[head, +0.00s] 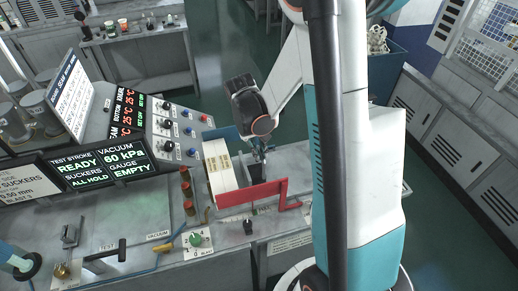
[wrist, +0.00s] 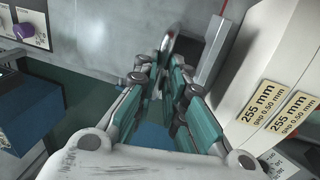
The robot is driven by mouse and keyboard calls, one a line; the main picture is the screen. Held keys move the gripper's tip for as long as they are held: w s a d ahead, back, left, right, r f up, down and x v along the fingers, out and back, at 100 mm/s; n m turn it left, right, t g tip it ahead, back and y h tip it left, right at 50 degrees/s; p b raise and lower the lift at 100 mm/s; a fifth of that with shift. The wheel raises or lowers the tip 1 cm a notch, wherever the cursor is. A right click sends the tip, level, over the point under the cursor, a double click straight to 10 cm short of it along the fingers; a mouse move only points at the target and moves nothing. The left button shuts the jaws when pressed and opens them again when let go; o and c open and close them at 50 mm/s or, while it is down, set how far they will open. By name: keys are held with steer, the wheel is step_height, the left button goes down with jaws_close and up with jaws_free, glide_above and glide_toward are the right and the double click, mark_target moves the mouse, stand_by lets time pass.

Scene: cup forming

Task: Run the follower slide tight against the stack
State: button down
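The stack (head: 218,166) is a cream block with printed labels, standing on the bench left of my gripper. In the wrist view its labelled side (wrist: 280,62) rises at the right, beside my fingers and apart from them. My gripper (head: 262,150) points down beyond the red bracket, just right of the stack. In the wrist view my gripper's teal-padded fingers (wrist: 168,72) converge, with a shiny round metal part (wrist: 167,42) right at their tips. I cannot tell whether they hold it. The follower slide cannot be picked out for certain; it may be that part.
A red bracket (head: 248,194) crosses in front of the stack. A blue block (wrist: 40,108) stands left of my fingers.

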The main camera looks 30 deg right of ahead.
steer(key=a, duration=0.1)
steer(key=w+a+b, duration=0.1)
steer(key=a, duration=0.1)
stand_by(0.4)
steer(key=c, duration=1.7)
jaws_free()
steer(key=shift+o, duration=0.2)
steer(key=shift+s, duration=0.1)
step_height(320, 180, up, 12)
steer(key=a, duration=0.2)
steer(key=shift+w, duration=0.35)
steer(key=shift+a+f, duration=0.1)
